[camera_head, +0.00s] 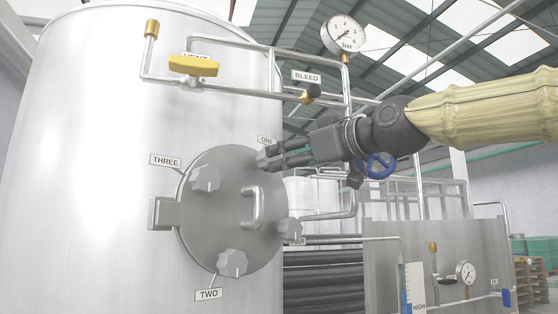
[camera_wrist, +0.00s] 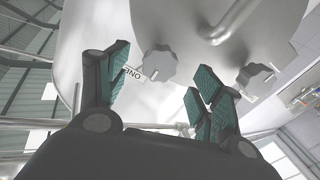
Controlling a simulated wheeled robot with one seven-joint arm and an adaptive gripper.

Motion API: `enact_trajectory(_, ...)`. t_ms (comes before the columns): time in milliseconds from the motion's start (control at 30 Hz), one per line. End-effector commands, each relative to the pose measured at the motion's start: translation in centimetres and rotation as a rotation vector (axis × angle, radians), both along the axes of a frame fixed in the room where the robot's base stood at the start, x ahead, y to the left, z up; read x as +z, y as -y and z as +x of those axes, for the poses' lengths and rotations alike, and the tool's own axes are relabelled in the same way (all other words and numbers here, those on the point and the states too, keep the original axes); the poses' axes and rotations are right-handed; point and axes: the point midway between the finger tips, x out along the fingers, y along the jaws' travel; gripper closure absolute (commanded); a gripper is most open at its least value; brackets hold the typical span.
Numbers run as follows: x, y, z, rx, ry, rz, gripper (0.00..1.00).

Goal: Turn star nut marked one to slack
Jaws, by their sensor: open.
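Star nut one, a grey lobed knob (camera_wrist: 158,62), shows in the wrist view beside the label ONE (camera_wrist: 133,73). In the head view my gripper hides this nut, and the label ONE (camera_head: 265,140) shows just above the fingertips. My gripper (camera_head: 266,159) reaches in from the right to the upper right rim of the round grey door (camera_head: 225,210). In the wrist view my gripper (camera_wrist: 155,78) is open, with one finger on the left and two on the right. The nut appears beyond the fingertips, between the two sides; I cannot tell whether they touch it.
Star nuts THREE (camera_head: 205,178), TWO (camera_head: 232,262) and FOUR (camera_head: 290,230) sit around the door rim. A bar handle (camera_head: 253,208) stands out from the door. Pipes, a yellow vent handle (camera_head: 193,66), a pressure gauge (camera_head: 343,35) and a blue handwheel (camera_head: 377,166) are nearby.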

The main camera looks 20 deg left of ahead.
Motion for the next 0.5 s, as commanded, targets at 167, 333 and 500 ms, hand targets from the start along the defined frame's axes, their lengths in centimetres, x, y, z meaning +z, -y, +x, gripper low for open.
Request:
enact_trajectory(167, 0.0, 2.7, -1.6, -0.001, 0.001, 0.001, 0.34)
enact_trajectory(333, 0.0, 4.4, -2.7, -0.001, 0.000, 0.000, 0.34)
enact_trajectory(500, 0.0, 5.3, -3.2, 0.000, 0.000, 0.000, 0.34)
